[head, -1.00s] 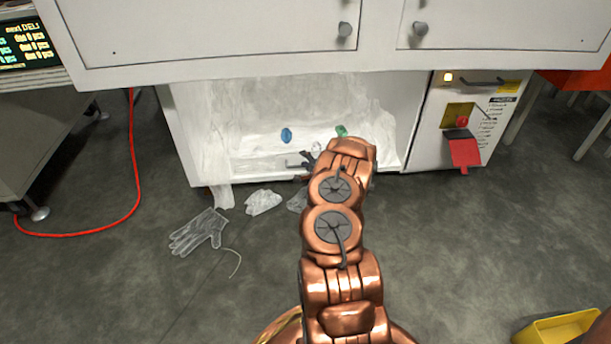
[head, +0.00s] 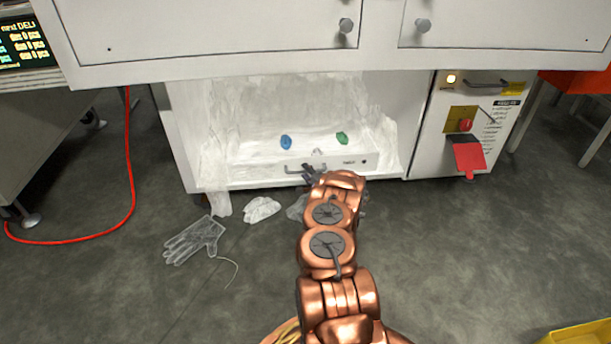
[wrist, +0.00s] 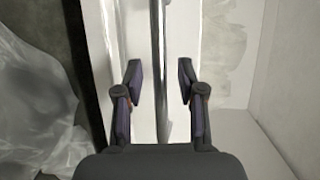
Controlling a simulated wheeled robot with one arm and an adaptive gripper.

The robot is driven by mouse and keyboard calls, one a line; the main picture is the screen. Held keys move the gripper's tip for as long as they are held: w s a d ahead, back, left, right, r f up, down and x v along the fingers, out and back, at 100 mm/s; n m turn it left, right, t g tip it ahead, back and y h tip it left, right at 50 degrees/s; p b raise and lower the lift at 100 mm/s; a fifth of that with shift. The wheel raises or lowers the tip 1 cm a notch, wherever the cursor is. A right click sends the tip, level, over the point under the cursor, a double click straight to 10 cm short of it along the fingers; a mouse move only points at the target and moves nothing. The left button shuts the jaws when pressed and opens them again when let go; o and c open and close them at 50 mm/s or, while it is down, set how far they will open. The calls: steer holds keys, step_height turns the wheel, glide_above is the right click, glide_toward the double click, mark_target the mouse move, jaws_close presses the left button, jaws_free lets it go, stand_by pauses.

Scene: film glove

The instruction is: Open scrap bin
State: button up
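The scrap bin appears to be the white drawer (head: 345,162) low in the open cabinet bay, with a grey bar handle (head: 300,168) on its front. I cannot tell whether it stands pulled out at all. My gripper (head: 309,174) is at the right part of the handle, partly hidden by my copper arm. In the wrist view my gripper (wrist: 160,75) is open, with its two dark fingers apart. A long grey bar (wrist: 158,45), likely the handle, runs between the fingers. Clear gaps show on both sides of it, and contact is not visible.
Crumpled clear film (head: 230,140) lines the bay, with a blue lump (head: 286,142) and green lump (head: 342,138) above the drawer. A clear glove (head: 194,240) and film scraps (head: 262,209) lie on the floor. A red cable (head: 132,180) runs at left; a red flap (head: 468,155) is at right.

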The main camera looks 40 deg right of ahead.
steer(key=shift+w+d+f, duration=0.1)
steer(key=shift+w, duration=0.35)
steer(key=shift+c, duration=0.3)
jaws_close()
